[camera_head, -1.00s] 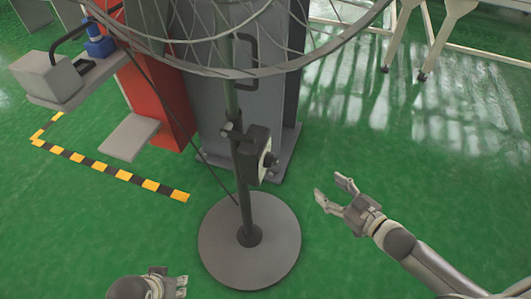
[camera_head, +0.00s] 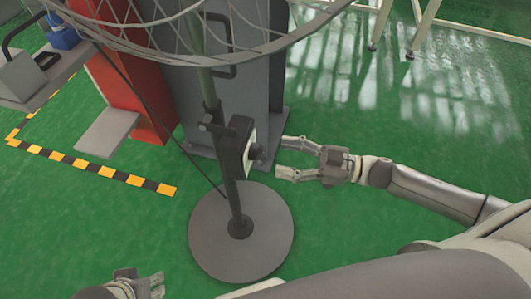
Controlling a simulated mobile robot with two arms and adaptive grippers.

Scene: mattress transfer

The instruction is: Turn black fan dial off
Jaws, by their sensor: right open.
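The black fan stands on a round grey base (camera_head: 240,255), with a pole rising to a wire cage (camera_head: 150,25) at the top. A dark control box (camera_head: 236,140) with a light front plate is fixed to the pole. Its black dial (camera_head: 256,152) sticks out to the right. My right gripper (camera_head: 283,157) is open and empty just right of the dial, its two fingers pointing left, one a little above and one a little below dial height. Contact cannot be told. My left gripper (camera_head: 156,285) is at the bottom left, partly cut off, away from the fan.
A grey cabinet (camera_head: 185,100) and a red machine column (camera_head: 150,120) stand behind the fan. A cable runs down beside the pole. Yellow-black floor tape (camera_head: 105,170) lies at left. White table legs (camera_head: 425,25) are at the top right. The green floor at right is open.

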